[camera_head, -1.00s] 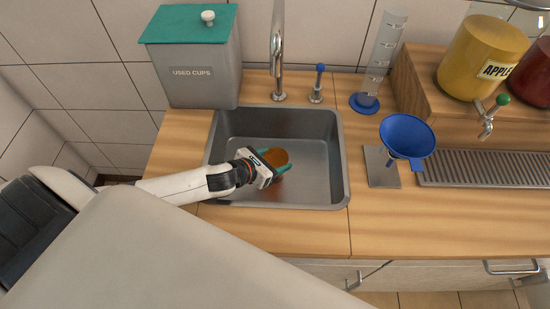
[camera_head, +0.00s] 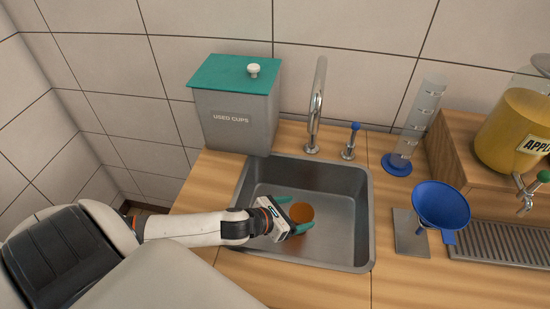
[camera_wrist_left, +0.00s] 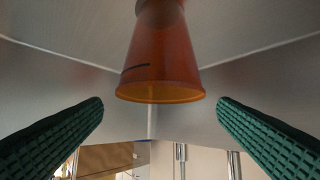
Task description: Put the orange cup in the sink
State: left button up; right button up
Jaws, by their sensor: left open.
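The orange cup (camera_head: 302,211) is inside the metal sink (camera_head: 345,228), in its left part. My left gripper (camera_head: 296,213) reaches into the sink from the left with its two teal fingers apart, one on either side of the cup's near part. In the left wrist view the translucent orange cup (camera_wrist_left: 160,58) shows ahead, centred between the open ribbed fingers (camera_wrist_left: 161,102), with a visible gap on both sides. Its wide rim faces the camera. My right gripper is not in view.
A grey used-cups bin (camera_head: 236,125) with a teal lid stands behind the sink. The faucet (camera_head: 316,110) rises at the sink's back edge. A blue funnel (camera_head: 440,205), a measuring cylinder (camera_head: 415,125) and a yellow apple dispenser (camera_head: 510,130) are on the right.

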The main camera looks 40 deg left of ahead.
pick_arm(q)
jog(key=v, duration=0.9)
jog(key=shift+s+b, duration=0.15)
jog(key=shift+b, duration=0.15)
jog(key=shift+r, duration=0.1)
